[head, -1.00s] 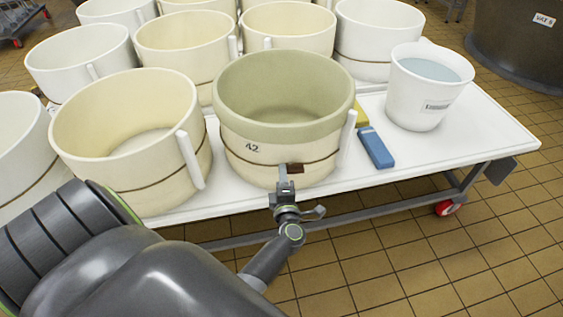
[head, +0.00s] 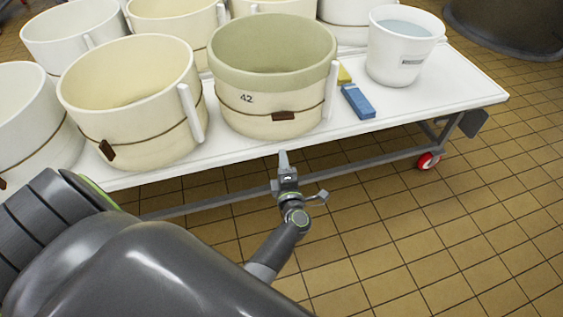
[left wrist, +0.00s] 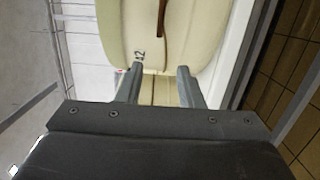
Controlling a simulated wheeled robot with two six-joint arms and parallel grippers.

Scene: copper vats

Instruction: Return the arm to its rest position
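My left gripper (head: 284,165) is in front of the white table's near edge, below the vat marked 42, and apart from it. In the left wrist view its two fingers (left wrist: 158,85) stand apart with nothing between them, so it is open and empty. The cream vat marked 42 (head: 265,122) has a greenish upper band and a cord with a brown tag (head: 284,116). It also shows ahead of the fingers in the left wrist view (left wrist: 190,35). My right gripper is not in view.
The white table (head: 430,98) holds several vats, a blue block (head: 358,101), a yellow block (head: 344,75) and a white bucket of liquid (head: 402,60). A red-wheeled caster (head: 428,161) stands under its right end. The tiled floor (head: 400,240) is clear at front right.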

